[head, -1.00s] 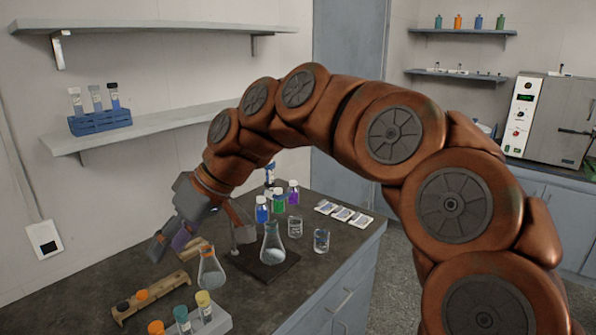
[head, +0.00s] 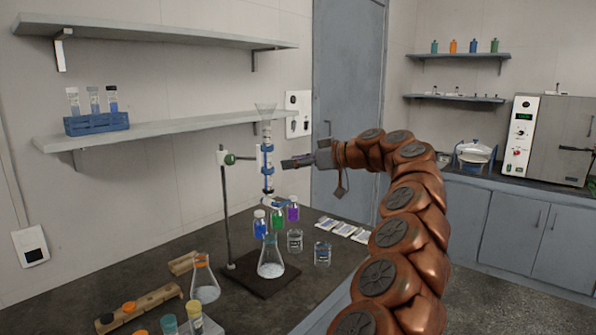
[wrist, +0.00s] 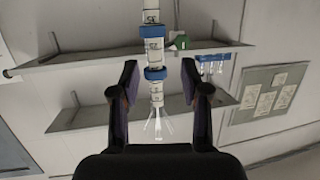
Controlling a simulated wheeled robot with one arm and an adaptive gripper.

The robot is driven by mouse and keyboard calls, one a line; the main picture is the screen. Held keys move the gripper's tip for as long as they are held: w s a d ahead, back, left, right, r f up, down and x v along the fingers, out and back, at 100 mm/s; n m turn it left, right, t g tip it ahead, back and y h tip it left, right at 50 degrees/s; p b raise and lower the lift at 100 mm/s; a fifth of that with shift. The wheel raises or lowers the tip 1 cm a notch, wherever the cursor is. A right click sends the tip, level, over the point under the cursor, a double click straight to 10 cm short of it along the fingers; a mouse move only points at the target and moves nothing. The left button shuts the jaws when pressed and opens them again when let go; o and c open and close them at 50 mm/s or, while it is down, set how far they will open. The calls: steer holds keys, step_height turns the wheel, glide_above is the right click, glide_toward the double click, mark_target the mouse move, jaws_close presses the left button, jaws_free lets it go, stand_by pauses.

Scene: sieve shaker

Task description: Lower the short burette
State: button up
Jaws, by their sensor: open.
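The burette (head: 267,170) stands upright with a clear funnel (head: 266,112) in its top and blue bands around it. A clamp with a green knob (head: 229,159) links it to the metal stand (head: 226,205). My gripper (head: 287,163) is open and level, just right of the burette at its middle. In the wrist view, which looks upside down, the burette (wrist: 156,92) runs between the two spread fingers (wrist: 160,85), with the funnel toward the bottom. Whether the fingers reach around it is hard to tell; no contact shows.
An Erlenmeyer flask (head: 271,262) sits on the dark stand base (head: 245,284) below the burette. Coloured bottles (head: 276,217) and beakers (head: 322,254) stand close by. Another flask (head: 204,282) and a wooden rack (head: 140,307) are at left. A shelf (head: 165,133) runs behind.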

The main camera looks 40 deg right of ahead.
steer(key=p, duration=0.2)
glide_above(271, 192)
steer(key=shift+d+f, duration=0.2)
steer(key=shift+f, duration=1.05)
steer(key=shift+b, duration=0.5)
steer(key=shift+c, duration=0.4)
jaws_close()
steer(key=shift+f, duration=0.15)
steer(key=shift+a+f+b, duration=0.1)
steer(key=shift+f+b, duration=3.55)
steer(key=shift+b, duration=0.1)
